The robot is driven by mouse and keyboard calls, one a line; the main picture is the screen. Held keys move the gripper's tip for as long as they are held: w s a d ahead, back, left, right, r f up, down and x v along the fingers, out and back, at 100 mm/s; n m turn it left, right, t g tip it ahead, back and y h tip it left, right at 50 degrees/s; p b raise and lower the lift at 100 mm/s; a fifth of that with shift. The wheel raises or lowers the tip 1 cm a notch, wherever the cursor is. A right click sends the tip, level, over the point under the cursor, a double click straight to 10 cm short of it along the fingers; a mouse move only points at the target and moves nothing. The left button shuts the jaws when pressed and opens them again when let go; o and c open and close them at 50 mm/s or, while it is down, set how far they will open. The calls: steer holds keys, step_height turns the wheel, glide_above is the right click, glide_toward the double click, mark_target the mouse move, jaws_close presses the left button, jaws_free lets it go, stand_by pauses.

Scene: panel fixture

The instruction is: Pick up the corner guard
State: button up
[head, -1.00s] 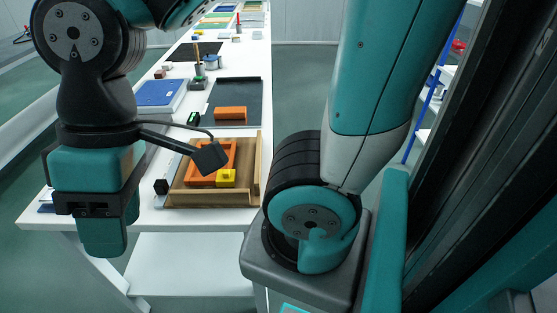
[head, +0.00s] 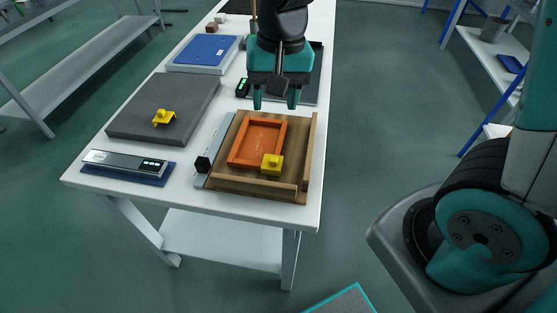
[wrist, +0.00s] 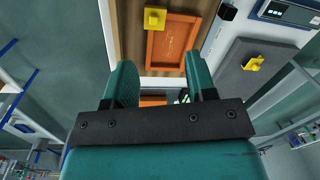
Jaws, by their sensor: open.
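Two yellow knobbed pieces that look like corner guards are in view. One corner guard (head: 163,118) lies on the grey pad, apart from my gripper; it also shows in the wrist view (wrist: 254,63). The other yellow piece (head: 272,164) sits at the near right corner of the orange panel (head: 246,151); it shows in the wrist view too (wrist: 154,18). My gripper (head: 276,98) is open and empty, pointing down beyond the panel's far edge. Its two fingers show apart in the wrist view (wrist: 159,78).
The panel lies in a wooden fixture (head: 311,150) with raised rails. A grey pad (head: 190,100) is at left, with a scale (head: 125,162) in front of it. A blue case (head: 204,54) and a dark tray (head: 315,84) are behind. A small black block (head: 203,164) stands beside the fixture.

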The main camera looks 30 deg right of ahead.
steer(key=w+d+f+m+h, duration=0.1)
steer(key=w+d+f+m, duration=0.1)
steer(key=w+f+m, duration=0.2)
steer(key=p, duration=0.1)
glide_above(274, 156)
step_height(274, 156, down, 11)
steer(key=shift+s+r, duration=0.1)
steer(key=shift+r, duration=0.05)
steer(key=shift+f+p, duration=0.7)
steer(key=shift+f, duration=2.2)
steer(key=shift+c, duration=0.5)
jaws_close()
